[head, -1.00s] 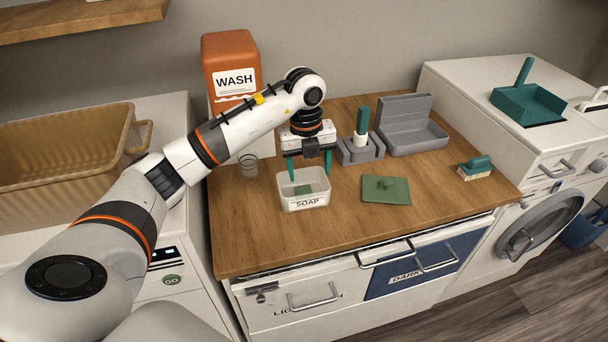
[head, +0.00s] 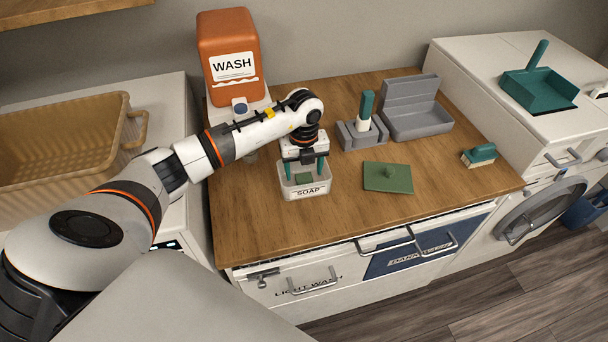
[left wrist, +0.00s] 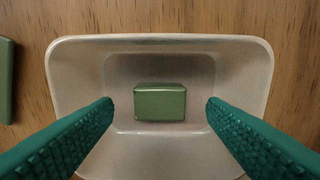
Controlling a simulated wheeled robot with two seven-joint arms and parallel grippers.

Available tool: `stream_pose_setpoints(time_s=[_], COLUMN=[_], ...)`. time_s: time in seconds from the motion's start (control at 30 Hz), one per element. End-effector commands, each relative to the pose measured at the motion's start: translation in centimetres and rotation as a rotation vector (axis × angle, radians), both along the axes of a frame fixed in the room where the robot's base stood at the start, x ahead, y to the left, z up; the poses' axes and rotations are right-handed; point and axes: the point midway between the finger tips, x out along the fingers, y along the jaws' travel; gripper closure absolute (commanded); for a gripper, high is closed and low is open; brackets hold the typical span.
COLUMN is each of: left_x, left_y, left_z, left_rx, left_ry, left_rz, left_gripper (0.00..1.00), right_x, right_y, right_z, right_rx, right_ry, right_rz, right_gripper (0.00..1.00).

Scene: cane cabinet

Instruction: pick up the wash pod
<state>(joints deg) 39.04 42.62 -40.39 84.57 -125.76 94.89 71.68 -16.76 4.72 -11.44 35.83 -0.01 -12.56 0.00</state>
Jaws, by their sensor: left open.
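The wash pod is a small green block (left wrist: 160,102) lying on the bottom of a white box marked SOAP (head: 308,191). It also shows inside the box in the head view (head: 304,179). My left gripper (head: 304,180) points down into the box with its teal fingers apart. In the left wrist view the left gripper's fingers (left wrist: 160,108) stand on either side of the pod, with a gap on each side. They do not touch it. My right gripper is not in view.
A green lid with a knob (head: 388,177) lies right of the box. A grey holder (head: 362,134), a grey open case (head: 416,120) and a brush (head: 479,155) stand on the wooden top. An orange WASH container (head: 229,60) is behind my arm. The counter's front right is clear.

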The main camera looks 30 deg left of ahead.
Motion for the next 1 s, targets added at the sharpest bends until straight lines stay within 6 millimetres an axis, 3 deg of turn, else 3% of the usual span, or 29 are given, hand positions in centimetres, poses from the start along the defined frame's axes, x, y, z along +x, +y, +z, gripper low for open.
stream_pose_setpoints(time_s=[0.2, 0.4, 0.7, 1.0], left_x=[0.0, 0.0, 0.0, 0.1], left_y=[0.0, 0.0, 0.0, 0.0], left_z=[-2.1, -2.2, -2.1, -1.7], left_rx=[0.0, -0.001, -0.001, 0.0], left_ry=[0.0, -0.001, -0.001, -0.003], left_rz=[0.0, -0.001, 0.0, 0.0], left_gripper=[0.34, 0.34, 0.81, 0.82], right_x=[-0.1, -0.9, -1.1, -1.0], right_y=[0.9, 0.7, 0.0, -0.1], right_z=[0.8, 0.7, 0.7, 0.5], right_rx=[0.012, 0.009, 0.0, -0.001], right_ry=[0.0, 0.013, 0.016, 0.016], right_rz=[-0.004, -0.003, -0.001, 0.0], right_gripper=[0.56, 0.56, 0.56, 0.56])
